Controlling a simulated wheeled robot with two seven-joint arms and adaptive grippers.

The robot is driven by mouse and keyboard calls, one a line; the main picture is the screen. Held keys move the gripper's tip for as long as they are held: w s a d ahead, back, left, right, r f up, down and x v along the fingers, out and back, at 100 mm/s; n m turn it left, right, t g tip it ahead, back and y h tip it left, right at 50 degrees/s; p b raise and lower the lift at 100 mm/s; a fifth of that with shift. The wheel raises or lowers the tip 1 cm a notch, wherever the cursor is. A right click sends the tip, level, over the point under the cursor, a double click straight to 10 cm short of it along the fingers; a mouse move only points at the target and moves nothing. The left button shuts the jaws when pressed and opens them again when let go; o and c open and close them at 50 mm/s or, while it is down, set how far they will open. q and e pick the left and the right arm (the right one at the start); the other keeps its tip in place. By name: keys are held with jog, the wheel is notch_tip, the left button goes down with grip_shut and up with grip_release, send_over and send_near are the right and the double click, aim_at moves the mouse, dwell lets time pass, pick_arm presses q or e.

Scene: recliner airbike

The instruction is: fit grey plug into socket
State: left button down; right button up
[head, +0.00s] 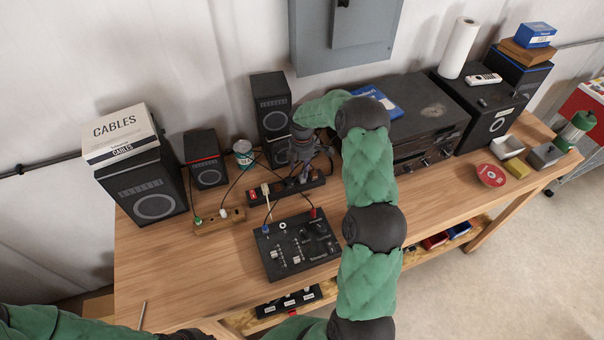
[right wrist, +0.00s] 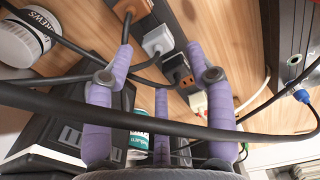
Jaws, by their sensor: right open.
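The black power strip (head: 262,194) lies at the back of the workbench, with a red switch at its left end. My right gripper (head: 303,172) is over its right part, beside the tall black speaker. In the right wrist view the purple fingers of the right gripper (right wrist: 161,50) are open. A grey plug (right wrist: 157,40) with a dark cable is at the strip, between the fingertips; I cannot tell whether it is fully seated. A dark socket face (right wrist: 177,70) with brown edges shows below it.
A white plug (right wrist: 197,101) and several cables crowd the strip; a thick black cable (right wrist: 150,122) crosses in front of the fingers. A black mixer (head: 297,244) stands in front, speakers (head: 272,105) behind. Bare wood lies at the bench's left front.

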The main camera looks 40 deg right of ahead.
aim_at(302, 176)
notch_tip(302, 176, up, 6)
jog(key=shift+r, duration=0.25)
dwell(1.0)
